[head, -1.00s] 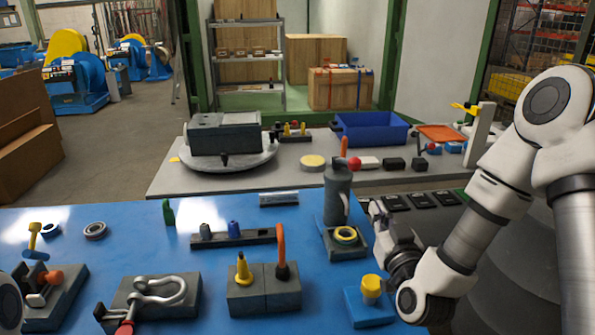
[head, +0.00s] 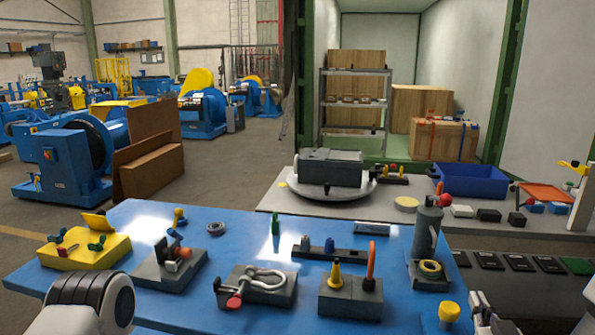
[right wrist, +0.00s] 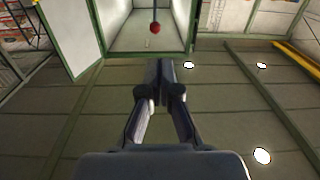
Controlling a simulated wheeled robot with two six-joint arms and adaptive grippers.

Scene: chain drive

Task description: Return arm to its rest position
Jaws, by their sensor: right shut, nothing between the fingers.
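My right gripper (right wrist: 160,75) shows in the right wrist view with its dark fingers together and nothing between them. Only a white part of my right arm (head: 487,312) shows at the bottom right of the head view. My left arm (head: 92,305) shows as a white and dark link at the bottom left. My left gripper is out of view. A grey cylinder device (head: 427,232) with a red knob (head: 446,200) stands on the blue table (head: 205,285). A red ball (right wrist: 154,28) on a dark rod shows beyond the fingers in the wrist view, apart from them.
The blue table holds a shackle block (head: 257,290), a block with a yellow cone and orange hook (head: 350,297), a vise-like block (head: 170,270) and a yellow tray (head: 85,250). Behind stands a grey table (head: 290,203) with a blue bin (head: 470,182).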

